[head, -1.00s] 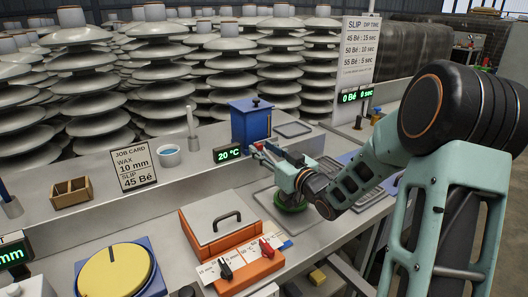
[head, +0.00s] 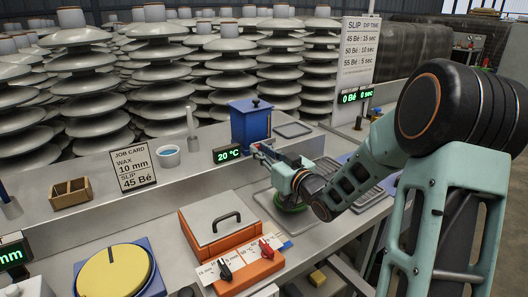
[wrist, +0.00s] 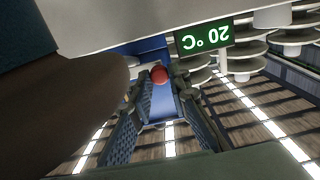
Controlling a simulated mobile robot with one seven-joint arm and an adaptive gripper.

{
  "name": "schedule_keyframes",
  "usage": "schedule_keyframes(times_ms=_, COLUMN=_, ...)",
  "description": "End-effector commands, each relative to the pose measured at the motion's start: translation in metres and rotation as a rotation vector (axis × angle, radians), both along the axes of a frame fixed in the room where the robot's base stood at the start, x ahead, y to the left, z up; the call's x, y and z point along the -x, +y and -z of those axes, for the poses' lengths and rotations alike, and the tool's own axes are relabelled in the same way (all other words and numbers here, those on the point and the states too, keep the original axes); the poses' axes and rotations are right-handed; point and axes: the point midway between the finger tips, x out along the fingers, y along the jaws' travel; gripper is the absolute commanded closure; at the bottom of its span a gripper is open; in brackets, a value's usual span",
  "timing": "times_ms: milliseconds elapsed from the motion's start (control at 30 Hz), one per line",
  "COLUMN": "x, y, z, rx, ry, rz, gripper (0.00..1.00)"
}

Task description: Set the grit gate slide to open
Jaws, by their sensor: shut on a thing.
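My gripper (head: 262,152) is beside the foot of a blue lidded box (head: 250,122) on the bench's raised ledge. In the wrist view its two fingers (wrist: 159,84) are closed around a small red knob (wrist: 159,74), with a blue surface behind it. The knob seems to belong to the gate slide, but the slide itself and its open or closed marks are hidden by the fingers and the steep view.
A 20 °C display (head: 228,154) stands close left of my gripper. A green round thing (head: 291,205) lies on a tray below my wrist. An orange-based unit with a handled lid (head: 217,222) and a yellow disc (head: 114,272) stand at front left. Insulator stacks (head: 160,75) fill the back.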

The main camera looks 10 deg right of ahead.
Motion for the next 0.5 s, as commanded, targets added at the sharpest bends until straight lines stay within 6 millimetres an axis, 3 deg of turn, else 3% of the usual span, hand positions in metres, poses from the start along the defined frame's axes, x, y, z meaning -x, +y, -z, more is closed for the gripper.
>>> schedule_keyframes(times_ms=33, x=0.004, y=0.012, z=0.002, rx=0.000, ry=-0.001, rz=-0.007, gripper=1.00)
schedule_keyframes(times_ms=133, x=0.010, y=0.024, z=0.001, rx=0.000, ry=-0.001, rz=-0.007, gripper=1.00)
schedule_keyframes(times_ms=467, x=0.012, y=0.030, z=0.000, rx=0.000, ry=0.000, rz=-0.007, gripper=1.00)
schedule_keyframes(times_ms=500, x=0.012, y=0.030, z=0.000, rx=-0.001, ry=0.000, rz=-0.008, gripper=0.82)
